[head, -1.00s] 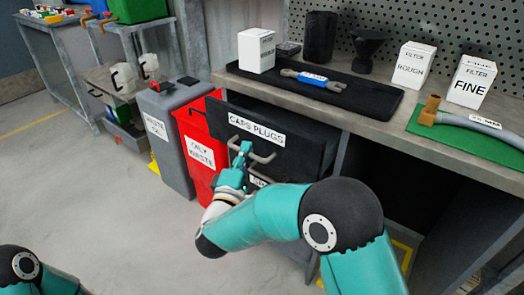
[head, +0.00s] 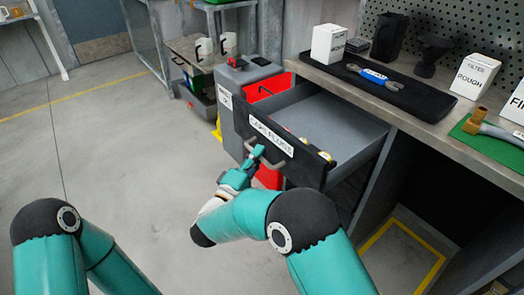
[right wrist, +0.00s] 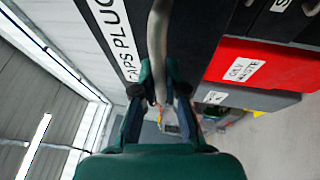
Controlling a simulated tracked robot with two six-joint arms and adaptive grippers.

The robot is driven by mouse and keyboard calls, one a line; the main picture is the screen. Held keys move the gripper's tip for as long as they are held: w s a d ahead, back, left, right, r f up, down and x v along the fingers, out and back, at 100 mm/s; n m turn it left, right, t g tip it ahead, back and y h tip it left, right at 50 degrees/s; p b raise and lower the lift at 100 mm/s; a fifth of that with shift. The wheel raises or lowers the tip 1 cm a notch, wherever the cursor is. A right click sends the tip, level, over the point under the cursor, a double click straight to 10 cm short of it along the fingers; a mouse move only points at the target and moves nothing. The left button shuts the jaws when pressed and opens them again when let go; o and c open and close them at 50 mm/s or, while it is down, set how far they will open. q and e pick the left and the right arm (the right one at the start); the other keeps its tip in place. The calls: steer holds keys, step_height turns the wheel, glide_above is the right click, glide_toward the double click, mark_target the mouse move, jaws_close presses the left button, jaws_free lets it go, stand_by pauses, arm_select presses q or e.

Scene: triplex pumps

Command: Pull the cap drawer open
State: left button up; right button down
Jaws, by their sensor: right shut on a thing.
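The cap drawer (head: 340,128), labelled "CAPS PLUGS", stands pulled out from under the workbench, with its grey inside showing. A few small round brass-coloured pieces lie just behind its black front panel (head: 305,158). My right gripper (head: 257,152) is shut on the drawer's bar handle (head: 274,164). In the right wrist view the handle (right wrist: 158,40) runs between the two fingers (right wrist: 158,95), beside the label. My left arm shows at the lower left in the head view, but its gripper is out of view.
The bench top holds a black tray (head: 425,107) with a wrench, and white filter boxes (head: 474,76). The floor at left is clear.

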steer(key=shift+f, duration=0.2)
steer(key=c, duration=1.2)
jaws_free()
steer(key=shift+w, duration=0.2)
steer(key=shift+r, duration=0.1)
